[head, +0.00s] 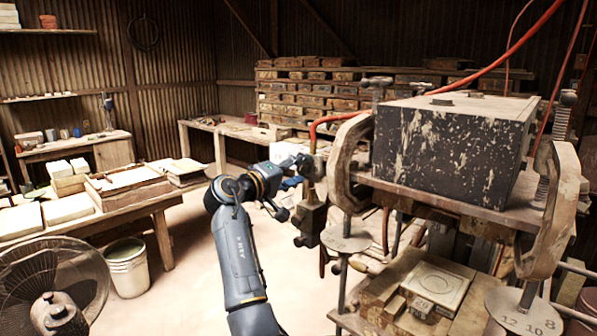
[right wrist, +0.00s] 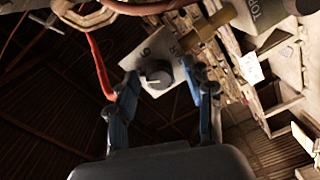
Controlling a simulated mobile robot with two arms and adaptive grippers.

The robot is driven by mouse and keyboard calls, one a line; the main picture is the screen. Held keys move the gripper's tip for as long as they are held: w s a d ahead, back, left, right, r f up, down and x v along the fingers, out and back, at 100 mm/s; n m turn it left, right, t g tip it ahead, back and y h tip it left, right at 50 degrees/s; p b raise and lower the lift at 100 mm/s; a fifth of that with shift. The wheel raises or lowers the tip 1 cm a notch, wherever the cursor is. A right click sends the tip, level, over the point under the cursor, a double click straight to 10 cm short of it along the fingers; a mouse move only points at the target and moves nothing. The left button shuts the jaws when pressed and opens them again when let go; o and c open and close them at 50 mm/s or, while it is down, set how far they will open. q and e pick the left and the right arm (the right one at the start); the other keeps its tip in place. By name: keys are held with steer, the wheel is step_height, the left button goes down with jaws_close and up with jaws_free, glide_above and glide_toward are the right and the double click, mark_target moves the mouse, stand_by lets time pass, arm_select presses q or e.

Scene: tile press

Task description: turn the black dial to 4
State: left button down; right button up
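The black dial (right wrist: 157,75) sits on a light square plate (right wrist: 140,58) in the right wrist view. A pale pointer mark shows on the dial's face. My right gripper (right wrist: 160,72) is open, with one blue finger on each side of the dial. A gap shows at the left finger; I cannot tell whether the right finger touches. In the head view my right gripper (head: 284,190) is at the press's left side, and the dial cannot be made out.
The press (head: 455,150), with a dark block on top, fills the right. A tile mould (head: 437,285) lies low inside it. A red hose (head: 335,118) runs close to my gripper. A fan (head: 50,285), bucket (head: 127,270) and tables stand left; the middle floor is clear.

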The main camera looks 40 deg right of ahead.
steer(key=s+a, duration=0.1)
steer(key=a, duration=1.1)
steer(key=shift+s+r, duration=0.1)
